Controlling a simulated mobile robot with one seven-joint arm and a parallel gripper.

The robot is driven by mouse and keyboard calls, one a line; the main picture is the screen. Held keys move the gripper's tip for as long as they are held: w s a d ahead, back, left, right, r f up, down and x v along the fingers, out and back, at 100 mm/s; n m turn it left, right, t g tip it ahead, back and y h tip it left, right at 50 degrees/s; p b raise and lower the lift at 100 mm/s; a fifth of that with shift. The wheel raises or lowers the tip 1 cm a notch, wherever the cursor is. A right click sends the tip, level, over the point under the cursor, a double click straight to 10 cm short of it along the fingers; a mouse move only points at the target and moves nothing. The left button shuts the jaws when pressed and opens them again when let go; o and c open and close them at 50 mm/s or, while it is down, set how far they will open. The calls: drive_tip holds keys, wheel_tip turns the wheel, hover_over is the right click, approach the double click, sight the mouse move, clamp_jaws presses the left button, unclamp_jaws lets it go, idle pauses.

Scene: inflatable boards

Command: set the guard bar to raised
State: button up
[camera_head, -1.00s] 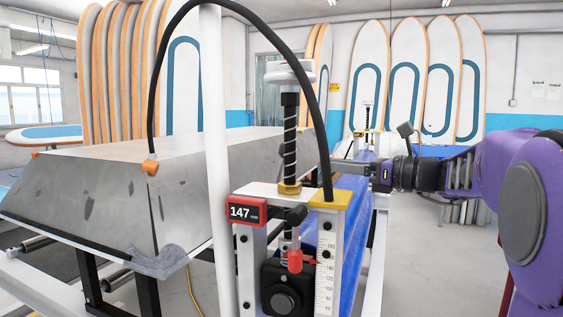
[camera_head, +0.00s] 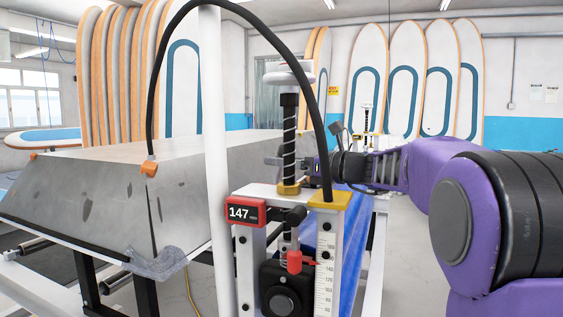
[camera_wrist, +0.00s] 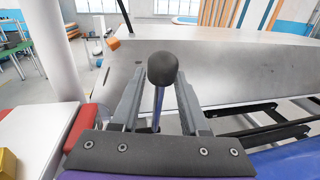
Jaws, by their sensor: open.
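My gripper (camera_head: 304,162) reaches in from the right, level with the lower part of a black spiral screw (camera_head: 290,135) that partly hides its fingers. In the wrist view my gripper (camera_wrist: 158,92) is open, with its two grey fingers apart. A black ball knob (camera_wrist: 163,68) on a thin rod shows between the fingers; the rod's lower end is hidden, and I cannot tell if the fingers touch it. I cannot tell for certain which part is the guard bar. The white frame (camera_head: 260,190) carries a red display (camera_head: 246,211) reading 147.
A white post (camera_head: 216,150) and an arched black hose (camera_head: 313,100) stand close in front. A large grey slab (camera_head: 100,190) fills the left. A blue strip (camera_head: 352,235) runs along the right of the frame. Inflatable boards (camera_head: 405,85) lean against the back wall.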

clamp_jaws()
